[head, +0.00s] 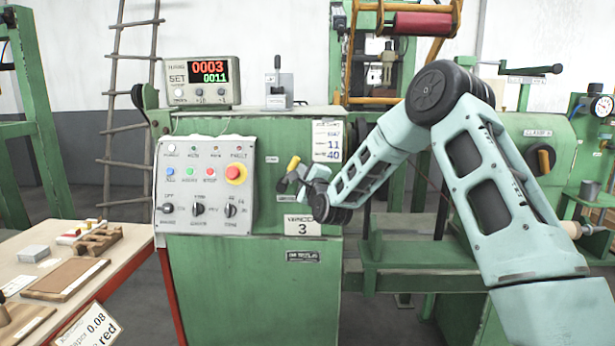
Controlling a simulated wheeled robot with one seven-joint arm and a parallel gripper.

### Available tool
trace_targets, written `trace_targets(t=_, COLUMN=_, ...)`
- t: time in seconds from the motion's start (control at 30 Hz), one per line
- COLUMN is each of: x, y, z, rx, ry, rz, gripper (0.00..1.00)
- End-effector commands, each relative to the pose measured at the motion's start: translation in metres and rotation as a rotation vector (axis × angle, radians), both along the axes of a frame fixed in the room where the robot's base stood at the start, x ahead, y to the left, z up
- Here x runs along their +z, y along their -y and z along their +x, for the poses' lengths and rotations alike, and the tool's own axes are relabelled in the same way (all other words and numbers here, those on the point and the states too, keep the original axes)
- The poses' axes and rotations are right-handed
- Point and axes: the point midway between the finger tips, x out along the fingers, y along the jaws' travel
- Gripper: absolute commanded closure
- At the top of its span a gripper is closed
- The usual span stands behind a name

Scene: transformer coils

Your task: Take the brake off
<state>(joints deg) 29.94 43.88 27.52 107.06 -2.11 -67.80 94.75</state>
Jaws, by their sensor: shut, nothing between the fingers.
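The green winding machine (255,285) carries a grey control panel (183,215) with several lamps, a red stop button (236,173) and several rotary switches. The small lettering under the switches is hard to read. A short lever with a yellow handle (294,163) stands out from the machine's front, right of the panel, tilted up to the right. I cannot tell for certain which control is the brake. My gripper (283,186) is shut and empty at the yellow-handled lever, just right of the panel. Whether it touches the lever is unclear.
A counter display (201,82) and a grey lever box (278,98) stand on top of the machine. A wooden table (130,243) with blocks and boards is at the left. A green tailstock (525,140) is at the right, partly behind my arm.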

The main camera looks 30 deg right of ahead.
Motion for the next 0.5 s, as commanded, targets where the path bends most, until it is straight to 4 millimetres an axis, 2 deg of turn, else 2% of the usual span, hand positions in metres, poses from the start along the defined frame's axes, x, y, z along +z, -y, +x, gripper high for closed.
trace_targets(t=0.03, x=0.007, y=-0.004, z=0.002, rx=0.004, ry=-0.021, rz=-0.038, gripper=1.0)
trace_targets(t=0.13, x=0.013, y=-0.009, z=0.005, rx=0.002, ry=-0.071, rz=-0.112, gripper=1.0)
trace_targets(t=0.4, x=0.02, y=-0.021, z=0.013, rx=0.003, ry=-0.183, rz=-0.275, gripper=1.0)
trace_targets(t=0.5, x=0.021, y=-0.023, z=0.015, rx=0.001, ry=-0.195, rz=-0.288, gripper=1.0)
